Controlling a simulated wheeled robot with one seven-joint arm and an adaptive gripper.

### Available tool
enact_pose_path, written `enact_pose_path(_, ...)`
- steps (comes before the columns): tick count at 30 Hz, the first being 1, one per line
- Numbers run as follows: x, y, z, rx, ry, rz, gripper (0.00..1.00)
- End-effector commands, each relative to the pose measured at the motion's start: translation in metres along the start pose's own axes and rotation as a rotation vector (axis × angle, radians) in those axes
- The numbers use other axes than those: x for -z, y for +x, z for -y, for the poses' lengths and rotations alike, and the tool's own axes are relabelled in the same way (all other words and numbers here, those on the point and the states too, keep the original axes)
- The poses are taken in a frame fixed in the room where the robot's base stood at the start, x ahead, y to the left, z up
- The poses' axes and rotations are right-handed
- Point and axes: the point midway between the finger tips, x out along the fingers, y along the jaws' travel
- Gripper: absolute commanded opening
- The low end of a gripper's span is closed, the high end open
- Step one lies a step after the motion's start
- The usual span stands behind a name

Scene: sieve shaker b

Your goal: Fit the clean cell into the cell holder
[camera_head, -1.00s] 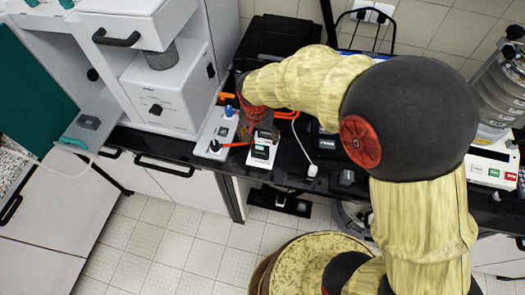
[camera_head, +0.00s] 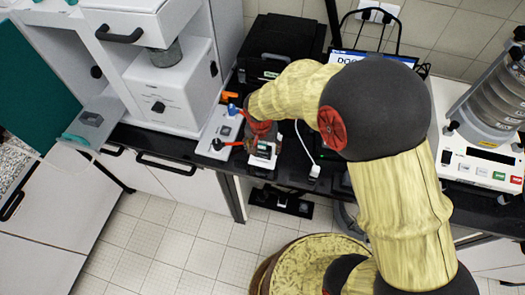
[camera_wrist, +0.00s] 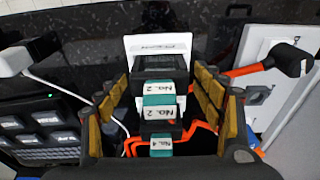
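My gripper (camera_wrist: 163,100) points down over the bench with its two padded fingers apart. Between them, with visible gaps on both sides, is a row of small dark blocks with teal-and-white labels. Two read "No. 2", the upper (camera_wrist: 160,88) and the middle (camera_wrist: 160,113); the lowest (camera_wrist: 162,146) seems to read "No. 4". Behind them is a white unit (camera_wrist: 158,43) with a dark opening, which also shows in the head view (camera_head: 264,161). I cannot tell which block is the clean cell or which part is the cell holder. In the head view my arm partly hides this spot.
A white plate (camera_head: 213,136) with an orange-and-black handled part (camera_wrist: 262,68) stands beside the unit. Orange cable and a white cable (camera_head: 305,145) run nearby. A black case (camera_head: 279,45) is behind, a white cabinet machine (camera_head: 172,93) left, a sieve shaker (camera_head: 485,165) right.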

Motion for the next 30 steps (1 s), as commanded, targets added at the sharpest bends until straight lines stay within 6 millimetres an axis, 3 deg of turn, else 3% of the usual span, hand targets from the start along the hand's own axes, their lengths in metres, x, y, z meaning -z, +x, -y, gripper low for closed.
enact_pose_path(26, -0.0001, -0.0001, 0.0, 0.0, 0.0, 0.0, 0.16)
enact_pose_path(30, 0.0002, -0.0004, 0.0002, 0.0, 0.0, 0.0, 0.15)
